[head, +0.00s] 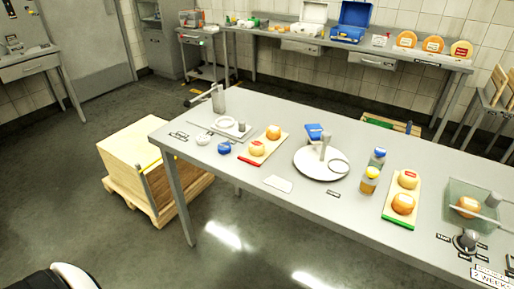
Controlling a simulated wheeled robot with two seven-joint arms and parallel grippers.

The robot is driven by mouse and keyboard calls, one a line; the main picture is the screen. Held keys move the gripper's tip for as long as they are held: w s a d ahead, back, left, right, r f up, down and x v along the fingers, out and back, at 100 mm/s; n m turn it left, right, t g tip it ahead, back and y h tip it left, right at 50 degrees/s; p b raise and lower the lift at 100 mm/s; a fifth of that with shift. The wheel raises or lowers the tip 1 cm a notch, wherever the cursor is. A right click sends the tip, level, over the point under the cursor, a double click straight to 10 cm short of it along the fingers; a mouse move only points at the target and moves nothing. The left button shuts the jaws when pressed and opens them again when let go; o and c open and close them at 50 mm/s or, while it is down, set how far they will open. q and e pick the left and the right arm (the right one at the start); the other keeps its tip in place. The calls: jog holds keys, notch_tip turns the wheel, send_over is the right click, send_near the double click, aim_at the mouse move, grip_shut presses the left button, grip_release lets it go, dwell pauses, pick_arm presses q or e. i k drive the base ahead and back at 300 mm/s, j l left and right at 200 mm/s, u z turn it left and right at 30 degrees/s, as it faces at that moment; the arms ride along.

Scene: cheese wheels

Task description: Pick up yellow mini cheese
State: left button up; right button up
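Several small round orange-yellow cheeses are on the long grey table. Two sit on a red-edged board (262,160): a rear cheese (273,132) and a front cheese (257,149). Two more sit on a green-edged board (396,222) to the right: a rear cheese (408,179) and a front cheese (403,204). Another cheese (467,206) is in a clear box at the far right. Reddish labels show on some. I cannot tell which one is the yellow mini cheese. Neither of my grippers is in view.
A wooden crate (134,160) stands by the table's left end. The floor in front (270,250) is clear.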

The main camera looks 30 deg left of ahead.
aim_at(256, 147)
jog(key=j+u, duration=0.25)
jog(key=u, duration=0.15)
jog(key=i+j+u, duration=0.15)
jog(key=u, duration=0.2)
jog(key=i+j+u, duration=0.1)
jog(key=u, duration=0.3)
jog(key=j, duration=0.1)
